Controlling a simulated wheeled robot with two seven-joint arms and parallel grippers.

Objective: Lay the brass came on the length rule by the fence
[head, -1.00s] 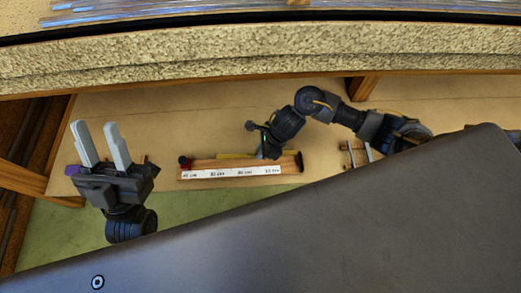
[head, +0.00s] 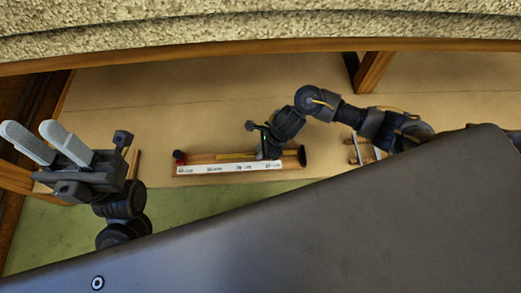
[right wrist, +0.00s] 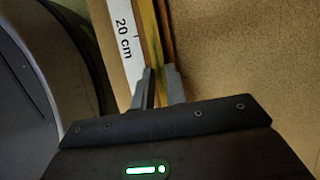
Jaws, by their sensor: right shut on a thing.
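The length rule (head: 225,170) is a wooden board on the shelf with a white scale strip along its front. The brass came (head: 236,156) is a thin yellow strip along the rule's back side in the head view. My right gripper (head: 268,154) is shut on it near the rule's right part. In the right wrist view, the came (right wrist: 161,30) runs between the fingertips (right wrist: 158,84), parallel to the scale strip by the 20 cm mark. Whether it touches the wood is unclear. I cannot clearly single out the fence. My left gripper (head: 40,138) is open and empty, far left.
A red-topped dark knob (head: 179,157) stands at the rule's left end and a dark round piece (head: 301,156) at its right end. A small rack (head: 364,150) lies further right, beside my right arm. The shelf (head: 200,105) behind the rule is clear.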

